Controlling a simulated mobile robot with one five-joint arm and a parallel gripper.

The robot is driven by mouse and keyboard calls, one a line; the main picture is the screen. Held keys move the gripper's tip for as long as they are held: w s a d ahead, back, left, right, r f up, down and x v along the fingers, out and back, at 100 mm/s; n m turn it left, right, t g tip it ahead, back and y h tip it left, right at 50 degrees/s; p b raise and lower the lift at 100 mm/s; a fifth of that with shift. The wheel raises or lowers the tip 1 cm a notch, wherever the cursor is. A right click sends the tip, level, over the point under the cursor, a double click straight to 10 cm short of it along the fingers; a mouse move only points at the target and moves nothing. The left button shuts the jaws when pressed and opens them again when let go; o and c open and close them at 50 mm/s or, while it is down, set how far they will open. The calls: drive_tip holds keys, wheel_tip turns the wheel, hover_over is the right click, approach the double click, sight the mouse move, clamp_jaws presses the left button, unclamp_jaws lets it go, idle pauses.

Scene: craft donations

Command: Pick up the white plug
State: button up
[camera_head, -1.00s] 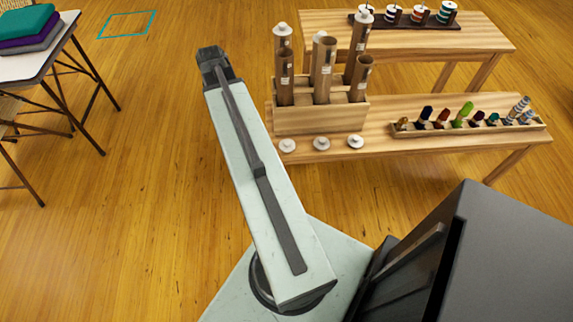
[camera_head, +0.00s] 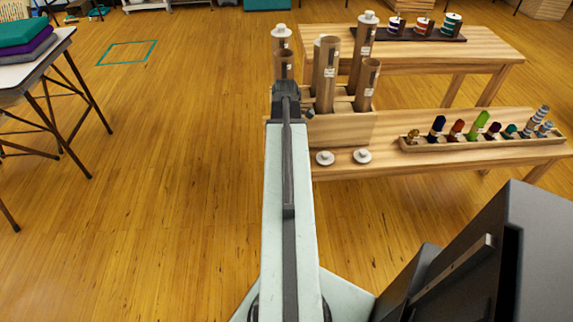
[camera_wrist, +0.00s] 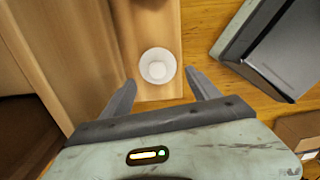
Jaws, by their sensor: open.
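A round white plug (camera_wrist: 157,66) lies on a strip of light wood in the wrist view. My gripper (camera_wrist: 159,76) is open, with one dark finger on each side of the plug's near edge. The plug is not held; I cannot tell how high the fingers are above it. In the head view, two white plugs (camera_head: 325,158) and (camera_head: 362,156) lie on the front edge of the wooden bench (camera_head: 420,160). My arm's end covers the bench left of them, hiding the spot where a third plug showed earlier.
A wooden rack (camera_head: 345,128) of upright cardboard tubes, some with white caps, stands behind the plugs. A tray (camera_head: 480,144) of colourful items sits at the bench's right. A folding table (camera_head: 55,50) stands far left. The floor between is clear.

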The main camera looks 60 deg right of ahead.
drive_tip(key=f+b, duration=0.5)
drive_tip(key=shift+s+d+f, duration=0.15)
drive_tip(key=shift+d, duration=0.15)
drive_tip(key=c, duration=1.1)
drive_tip(key=shift+o, duration=0.2)
drive_tip(key=shift+r+p, duration=0.3)
wheel_tip(320, 180, up, 10)
drive_tip(key=p, duration=1)
drive_tip(key=shift+f, duration=0.15)
